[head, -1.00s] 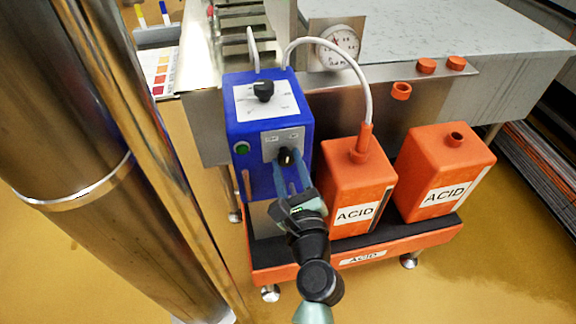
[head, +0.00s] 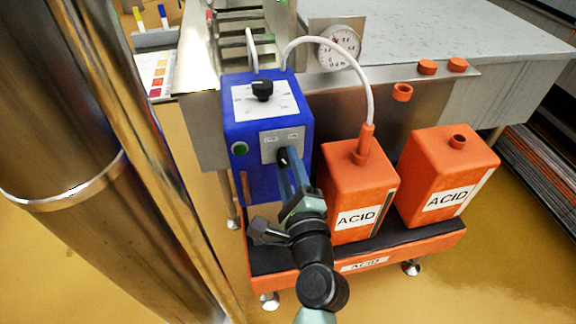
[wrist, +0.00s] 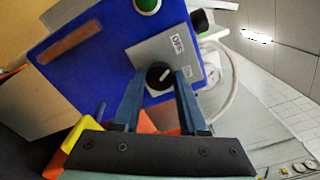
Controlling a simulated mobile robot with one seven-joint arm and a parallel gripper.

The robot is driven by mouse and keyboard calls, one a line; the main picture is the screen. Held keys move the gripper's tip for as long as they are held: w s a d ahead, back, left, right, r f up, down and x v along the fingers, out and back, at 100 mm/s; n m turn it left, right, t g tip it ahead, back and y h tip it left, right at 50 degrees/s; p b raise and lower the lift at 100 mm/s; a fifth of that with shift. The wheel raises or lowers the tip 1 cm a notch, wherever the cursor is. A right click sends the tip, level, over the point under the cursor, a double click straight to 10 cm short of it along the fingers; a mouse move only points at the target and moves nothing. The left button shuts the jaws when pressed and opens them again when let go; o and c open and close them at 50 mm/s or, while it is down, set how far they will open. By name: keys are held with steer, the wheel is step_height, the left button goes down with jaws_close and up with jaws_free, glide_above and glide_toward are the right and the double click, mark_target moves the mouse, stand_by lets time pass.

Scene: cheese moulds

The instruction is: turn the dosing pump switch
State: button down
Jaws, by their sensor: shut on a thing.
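The blue dosing pump (head: 240,160) stands on the black-topped orange tray, left of the acid cans. Its switch is a round black knob with a pale pointer line on a grey plate on the front; it shows in the wrist view (wrist: 159,76) and is partly hidden in the head view. My gripper (head: 286,165) reaches the switch from the front, its two blue fingers shut on the knob's sides. In the wrist view my gripper (wrist: 158,84) is rolled relative to the pump, and the plate's labels appear tilted.
Two orange acid cans (head: 349,180) (head: 440,172) stand close on the right in the orange tray (head: 420,246). A white hose (head: 366,85) arches from the pump to the nearer can. A black dial (head: 262,88) tops the pump; a green button (head: 240,150) is left of the switch.

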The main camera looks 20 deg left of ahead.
stand_by(0.4)
steer(key=shift+c, duration=2.3)
jaws_free()
steer(key=shift+d, duration=0.1)
steer(key=v, duration=1.3)
stand_by(3.5)
